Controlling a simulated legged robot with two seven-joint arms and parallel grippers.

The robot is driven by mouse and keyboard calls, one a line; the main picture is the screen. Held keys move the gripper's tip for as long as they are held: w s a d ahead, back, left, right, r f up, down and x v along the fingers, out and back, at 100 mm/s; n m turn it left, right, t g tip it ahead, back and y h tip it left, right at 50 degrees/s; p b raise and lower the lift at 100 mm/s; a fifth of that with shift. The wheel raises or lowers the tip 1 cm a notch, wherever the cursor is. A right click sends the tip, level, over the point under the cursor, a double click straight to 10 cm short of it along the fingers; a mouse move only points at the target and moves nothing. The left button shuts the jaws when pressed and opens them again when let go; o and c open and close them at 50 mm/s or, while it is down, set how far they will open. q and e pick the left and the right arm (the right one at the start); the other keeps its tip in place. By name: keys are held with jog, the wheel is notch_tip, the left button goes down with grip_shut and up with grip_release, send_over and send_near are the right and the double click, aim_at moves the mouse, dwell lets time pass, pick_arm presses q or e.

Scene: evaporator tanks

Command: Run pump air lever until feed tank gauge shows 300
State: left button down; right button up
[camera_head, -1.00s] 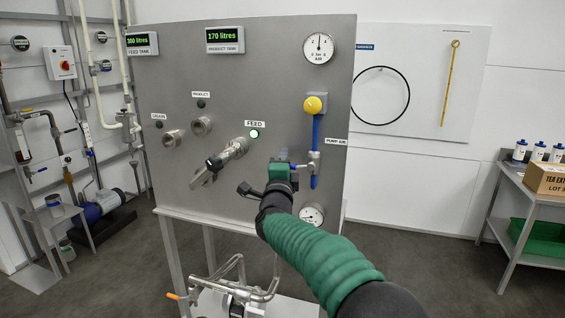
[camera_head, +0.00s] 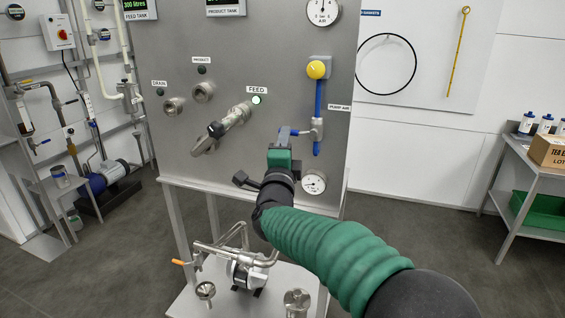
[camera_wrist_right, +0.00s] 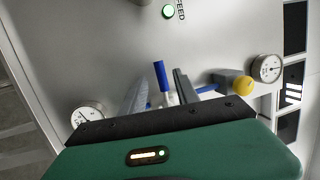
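The pump air lever (camera_head: 300,132) is a short blue handle on a silver valve (camera_head: 317,126) at the panel's right side. It points left, across the vertical blue air pipe (camera_head: 318,98). My right gripper (camera_head: 282,137) is at the handle's left end. In the right wrist view the blue handle (camera_wrist_right: 160,75) stands between the two grey fingers, which are apart with gaps beside it. Contact cannot be told. The feed tank gauge (camera_head: 142,5) at top left is partly cut off; its green digits read 300 litres. My left gripper is not in view.
A yellow knob (camera_head: 318,69) sits above the lever and a dial (camera_head: 313,182) below it. A hose coupling (camera_head: 222,129) juts from the feed port left of my arm, beside a lit green lamp (camera_head: 256,100). A pump (camera_head: 247,270) stands below the panel.

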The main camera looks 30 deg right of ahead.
jog(key=v, duration=0.8)
jog(key=shift+s+a, duration=0.2)
jog(key=shift+s, duration=0.1)
jog(key=shift+f, duration=0.1)
